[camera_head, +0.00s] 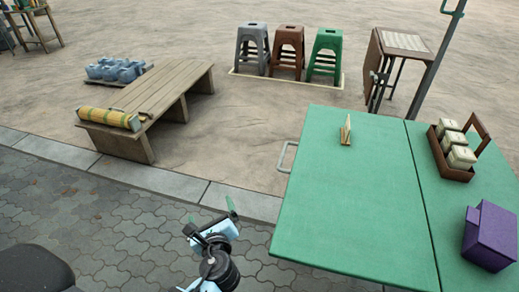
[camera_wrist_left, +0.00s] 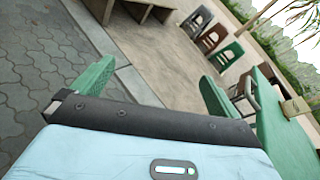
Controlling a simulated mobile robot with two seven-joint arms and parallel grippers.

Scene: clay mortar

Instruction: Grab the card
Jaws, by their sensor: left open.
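A small cream card (camera_head: 346,131) stands upright in a low wooden holder on the green folding table (camera_head: 345,215), towards its far side. In the left wrist view a small tan piece that looks like the card and holder (camera_wrist_left: 294,107) sits on the green table at the right edge. My left gripper (camera_head: 211,214) has green fingers and is open and empty. It is over the paving left of the table, well apart from the card. Its two fingers also show spread in the left wrist view (camera_wrist_left: 155,86). My right gripper is not in view.
A wooden caddy (camera_head: 455,172) with white containers and a purple box (camera_head: 490,237) stand on the table's right part. A metal handle (camera_head: 285,158) sticks out at its left edge. A low bench (camera_head: 155,100) and several stools (camera_head: 289,50) stand farther back.

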